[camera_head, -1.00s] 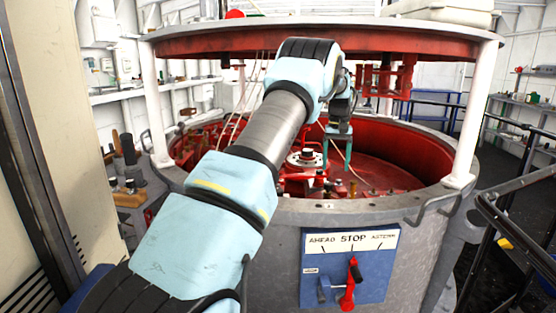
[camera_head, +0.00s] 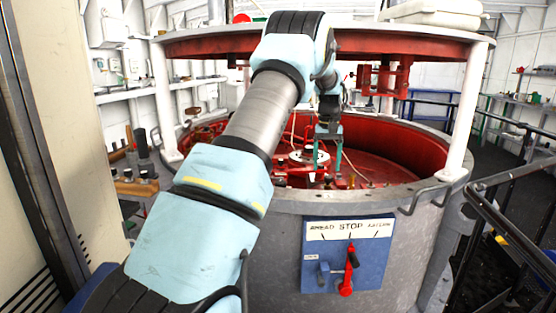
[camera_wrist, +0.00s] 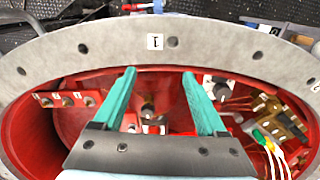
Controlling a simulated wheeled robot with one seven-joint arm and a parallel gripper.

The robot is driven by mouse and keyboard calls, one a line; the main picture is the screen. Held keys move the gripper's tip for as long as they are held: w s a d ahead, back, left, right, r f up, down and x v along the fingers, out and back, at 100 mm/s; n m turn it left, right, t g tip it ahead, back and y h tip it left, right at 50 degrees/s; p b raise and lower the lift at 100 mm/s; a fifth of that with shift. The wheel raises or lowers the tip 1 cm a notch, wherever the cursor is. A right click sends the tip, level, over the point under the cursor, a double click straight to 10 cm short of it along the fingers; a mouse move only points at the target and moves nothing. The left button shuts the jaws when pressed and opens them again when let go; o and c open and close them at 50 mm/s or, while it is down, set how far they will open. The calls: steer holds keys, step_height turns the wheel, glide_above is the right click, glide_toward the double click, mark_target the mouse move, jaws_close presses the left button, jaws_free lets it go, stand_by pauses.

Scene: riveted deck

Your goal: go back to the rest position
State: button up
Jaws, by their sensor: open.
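My gripper (camera_head: 328,158) hangs from my arm over the open red-lined drum (camera_head: 400,160) in the head view, with its fingers pointing down. In the wrist view my gripper (camera_wrist: 158,82) shows two teal fingers well apart, with nothing between them. Below and beyond the fingers lie the drum's red interior and its grey riveted rim (camera_wrist: 205,50), which carries a plate marked 1 (camera_wrist: 155,41). My arm crosses the head view from the lower left and hides part of the drum.
A blue panel (camera_head: 375,272) marked AHEAD, STOP and ASTERN, with a red lever (camera_head: 347,275), is on the drum's front. White posts (camera_head: 468,110) hold a red-edged ring (camera_head: 420,44) above. A black railing (camera_head: 510,225) stands at right, a tool-covered bench (camera_head: 135,187) at left.

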steer(key=s+a, duration=1.1)
steer(key=a, duration=0.2)
steer(key=s+a+f, duration=0.1)
steer(key=s+a, duration=0.3)
steer(key=s, duration=0.6)
steer(key=s+a+f+t, duration=0.1)
steer(key=s+a, duration=0.4)
steer(key=s, duration=0.5)
steer(key=shift+s+a+f, duration=0.15)
steer(key=shift+a+f, duration=0.05)
